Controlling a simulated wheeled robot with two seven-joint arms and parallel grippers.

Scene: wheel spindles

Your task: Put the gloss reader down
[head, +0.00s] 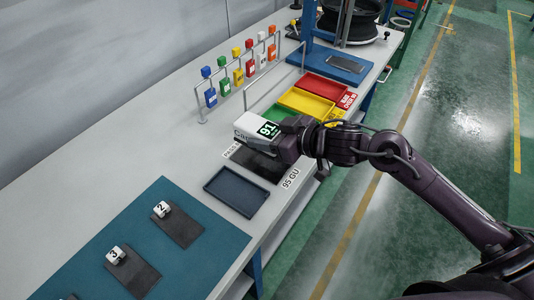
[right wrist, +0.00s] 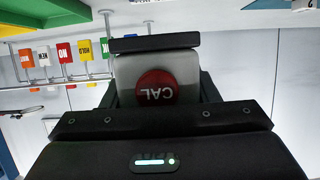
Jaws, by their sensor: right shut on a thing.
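The gloss reader (head: 257,131) is a white and grey box with a lit display reading 91. My right gripper (head: 291,138) is shut on it, over the table near its right edge. In the right wrist view the reader (right wrist: 125,70) fills the space between the dark fingers, with a red CAL button facing the camera. A dark plate (head: 262,168) lies beneath it, between labels that read PASS and 95 GU. I cannot tell whether the reader touches the plate. My left gripper is not in view.
An empty dark tray (head: 237,191) lies in front of the plate. Green, yellow and red trays (head: 322,86) stand behind. A teal mat (head: 150,240) holds numbered white pieces on dark panels. Coloured tags (head: 238,77) hang on a rack. The table's left part is clear.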

